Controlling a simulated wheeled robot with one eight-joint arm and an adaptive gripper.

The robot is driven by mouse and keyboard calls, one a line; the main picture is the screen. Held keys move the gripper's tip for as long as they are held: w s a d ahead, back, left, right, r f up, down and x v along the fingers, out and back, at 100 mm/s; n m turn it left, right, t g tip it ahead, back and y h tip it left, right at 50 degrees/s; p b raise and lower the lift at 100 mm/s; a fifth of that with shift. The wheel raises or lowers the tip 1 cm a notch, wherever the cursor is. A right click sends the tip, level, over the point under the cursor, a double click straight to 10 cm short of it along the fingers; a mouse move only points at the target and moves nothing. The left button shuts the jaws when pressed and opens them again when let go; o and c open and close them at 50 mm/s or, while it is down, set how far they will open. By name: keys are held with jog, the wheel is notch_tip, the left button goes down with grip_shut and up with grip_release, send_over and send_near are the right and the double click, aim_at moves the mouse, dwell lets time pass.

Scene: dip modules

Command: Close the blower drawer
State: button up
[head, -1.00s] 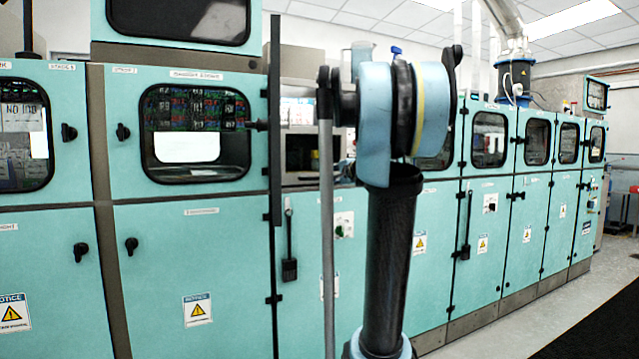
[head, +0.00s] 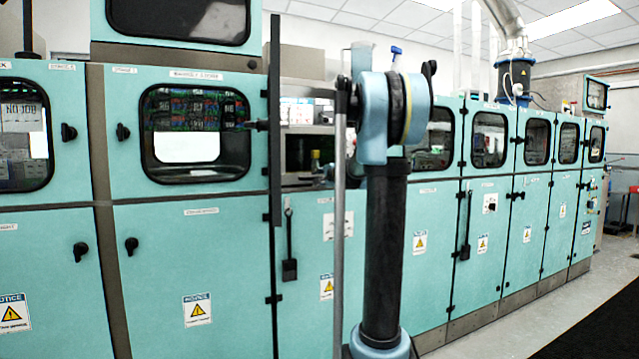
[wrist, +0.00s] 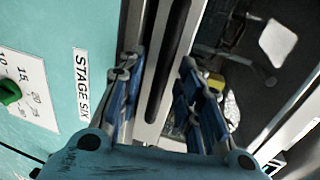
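The long teal machine (head: 200,260) fills the head view. I cannot tell for sure which part is the blower drawer. In the wrist view, my gripper (wrist: 163,95) is open, with blue-and-grey fingers on both sides. A long black bar (wrist: 170,50) on a pale strip runs between the fingers in the picture; I see no contact with it. A teal panel (wrist: 50,45) with a "STAGE SIX" label (wrist: 81,82) and a green knob (wrist: 9,91) lies left of the fingers. In the head view the gripper is hidden behind my arm.
A dark upright panel edge (head: 275,120) stands out beside an open recess (head: 303,150) in the machine. Several windowed doors line the machine. Clear floor (head: 520,325) lies at the right. In the wrist view, a dark space with a white object (wrist: 276,43) shows right of the bar.

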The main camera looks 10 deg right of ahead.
grip_shut()
jog(key=shift+w, duration=0.1)
jog(key=shift+r+x, duration=0.2)
jog(key=shift+x, duration=0.85)
jog(key=shift+r+x, duration=0.2)
jog(key=shift+x, duration=0.85)
jog(key=shift+a, duration=0.1)
grip_release()
jog(key=shift+w, duration=0.2)
jog(key=shift+s, duration=0.15)
jog(key=v, duration=1.1)
jog(key=shift+s, duration=0.3)
